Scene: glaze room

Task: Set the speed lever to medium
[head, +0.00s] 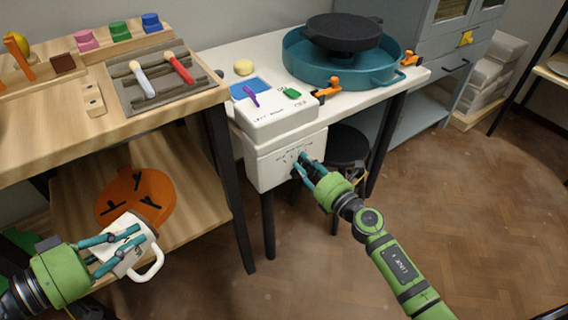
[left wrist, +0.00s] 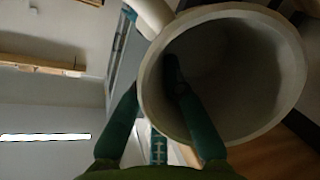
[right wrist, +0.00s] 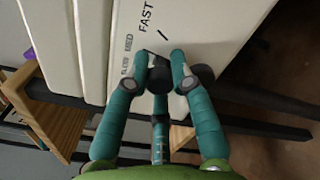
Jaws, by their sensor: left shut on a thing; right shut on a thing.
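The speed lever is a dark knob (right wrist: 159,76) on the front of a white control box (head: 262,165) under the table edge. The right wrist view shows the words SLOW, MED and FAST on the panel (right wrist: 205,30), with a tick mark by FAST. My right gripper (head: 304,162) is shut on the lever; its fingertips hide most of it, so I cannot tell its exact setting. My left gripper (head: 138,240) is shut on a white mug (head: 128,262), held tilted at lower left. In the left wrist view one finger reaches inside the mug's rim (left wrist: 150,90).
A teal basin (head: 330,72) with a dark wheel stands on the white table (head: 232,58). A wooden bench (head: 50,140) with tools is at left; an orange disc (head: 150,190) lies on its lower shelf. A dark stool (head: 348,145) stands behind my right gripper. Floor at right is clear.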

